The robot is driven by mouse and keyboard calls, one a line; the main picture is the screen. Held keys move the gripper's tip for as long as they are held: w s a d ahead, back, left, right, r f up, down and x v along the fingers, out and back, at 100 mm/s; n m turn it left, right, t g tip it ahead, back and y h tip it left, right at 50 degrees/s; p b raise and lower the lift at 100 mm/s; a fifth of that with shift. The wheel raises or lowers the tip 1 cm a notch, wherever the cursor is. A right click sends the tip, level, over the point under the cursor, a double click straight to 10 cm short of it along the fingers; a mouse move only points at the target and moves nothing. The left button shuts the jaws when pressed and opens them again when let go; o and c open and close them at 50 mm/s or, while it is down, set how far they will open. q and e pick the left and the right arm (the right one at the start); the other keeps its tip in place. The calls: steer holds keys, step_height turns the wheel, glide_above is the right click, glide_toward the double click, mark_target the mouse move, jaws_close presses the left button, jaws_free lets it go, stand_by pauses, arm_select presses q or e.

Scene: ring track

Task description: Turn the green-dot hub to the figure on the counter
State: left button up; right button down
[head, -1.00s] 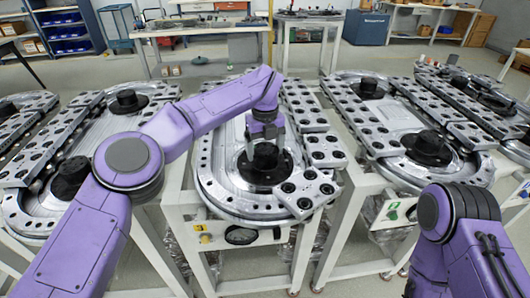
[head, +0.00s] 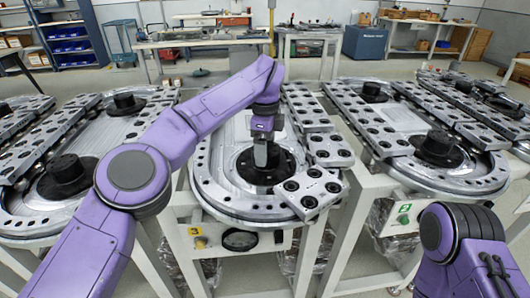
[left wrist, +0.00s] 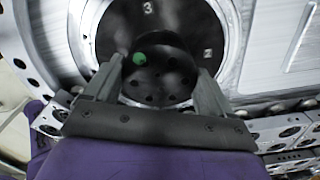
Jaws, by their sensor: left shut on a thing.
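The black hub (left wrist: 165,85) stands in the middle of a dark dial on the nearest ring track, and it also shows in the head view (head: 262,172). In the left wrist view a green dot (left wrist: 139,58) lies at its upper left. The dial (left wrist: 115,33) bears a white 3 (left wrist: 148,8) at the top and a 2 (left wrist: 207,53) at the right. The dot lies below and slightly left of the 3. My left gripper (head: 262,155) is shut on the hub from above, one finger on each side. A yellow counter plate (head: 194,231) on the track's front reads 3.
A dark round fitting (head: 240,240) sits beside the counter. Perforated metal blocks (head: 313,147) line the track's right side. Similar tracks with black hubs stand left (head: 66,172) and right (head: 437,146). My right arm shows at the lower right, its gripper outside the view.

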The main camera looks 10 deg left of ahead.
arm_select(q)
steer(key=n+b, duration=0.1)
steer(key=n, duration=0.1)
steer(key=shift+f+n, duration=0.1)
steer(key=shift+n, duration=0.3)
steer(key=n+b, duration=0.2)
steer(key=n, duration=0.1)
steer(key=shift+s+n, duration=0.1)
steer(key=shift+n, duration=0.2)
steer(key=n, duration=0.3)
steer(key=shift+n+b, duration=0.3)
steer(key=shift+b, duration=0.1)
steer(key=shift+d+n, duration=0.1)
steer(key=shift+n, duration=1.4)
steer(key=o, duration=0.9)
steer(key=shift+c, duration=0.2)
steer(key=shift+r, duration=0.25)
